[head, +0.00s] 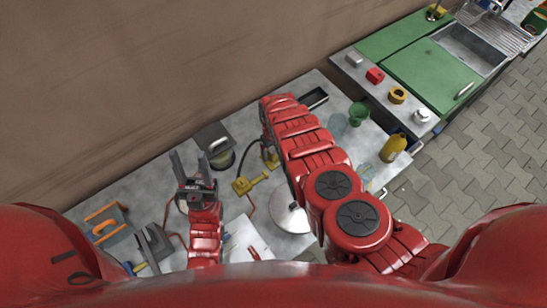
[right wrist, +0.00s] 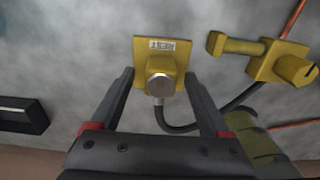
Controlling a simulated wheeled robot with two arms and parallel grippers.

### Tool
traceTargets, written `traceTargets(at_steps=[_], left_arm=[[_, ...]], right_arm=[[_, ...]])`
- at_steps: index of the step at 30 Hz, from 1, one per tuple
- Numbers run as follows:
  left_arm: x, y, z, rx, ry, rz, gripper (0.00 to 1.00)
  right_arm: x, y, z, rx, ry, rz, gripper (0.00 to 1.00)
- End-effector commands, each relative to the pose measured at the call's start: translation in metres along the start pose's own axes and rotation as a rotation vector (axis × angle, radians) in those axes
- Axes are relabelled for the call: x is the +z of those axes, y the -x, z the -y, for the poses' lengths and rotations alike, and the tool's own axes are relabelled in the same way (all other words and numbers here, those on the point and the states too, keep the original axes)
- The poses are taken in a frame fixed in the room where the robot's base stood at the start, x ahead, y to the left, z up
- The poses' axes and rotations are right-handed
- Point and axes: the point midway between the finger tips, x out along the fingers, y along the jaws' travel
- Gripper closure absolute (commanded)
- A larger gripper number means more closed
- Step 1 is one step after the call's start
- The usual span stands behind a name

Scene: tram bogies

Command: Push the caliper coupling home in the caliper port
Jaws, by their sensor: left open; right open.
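A yellow block marked REST (right wrist: 172,46) lies on the grey bench in the right wrist view. The coupling (right wrist: 160,82), a yellow body with a round grey end and a black cable, sits at this block. My right gripper (right wrist: 158,74) is open, its fingers on either side of the coupling; contact is unclear. The yellow caliper (right wrist: 282,62) lies to the right, with the cable running towards it. The caliper also shows in the head view (head: 250,183); its port cannot be made out. My left gripper (head: 192,162) is open and empty above the bench, left of the caliper.
A grey disc (head: 290,218) and a white sheet (head: 246,238) with red tools lie near the bench front. A black tray (head: 314,98), green cup (head: 358,113) and yellow bottle (head: 393,147) stand to the right. A dark box (head: 211,136) stands behind my left gripper.

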Motion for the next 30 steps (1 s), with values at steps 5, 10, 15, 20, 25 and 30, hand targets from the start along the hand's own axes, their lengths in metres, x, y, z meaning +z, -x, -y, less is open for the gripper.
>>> traceTargets(at_steps=[5,10,15,20,25,30], left_arm=[[0.0028,0.0167,-0.0008,0.0,0.0,0.0,0.5],[0.0024,0.0143,-0.0007,0.0,0.0,0.0,0.5],[0.0024,0.0143,-0.0007,0.0,0.0,0.0,0.5],[0.0024,0.0143,-0.0007,0.0,0.0,0.0,0.5],[0.0024,0.0143,-0.0007,0.0,0.0,0.0,0.5],[0.0024,0.0143,-0.0007,0.0,0.0,0.0,0.5]], right_arm=[[0.0003,-0.0177,0.0006,-0.001,0.0,0.001,0.2],[0.0005,-0.0153,0.0005,-0.001,0.0,0.001,0.2],[0.0006,-0.0154,0.0005,-0.001,0.0,0.002,0.29],[0.0008,-0.0155,0.0004,-0.001,0.0,0.002,0.58],[0.0008,-0.0155,0.0004,-0.001,0.0,0.002,0.88],[0.0008,-0.0155,0.0004,-0.001,0.0,0.002,1.0]])
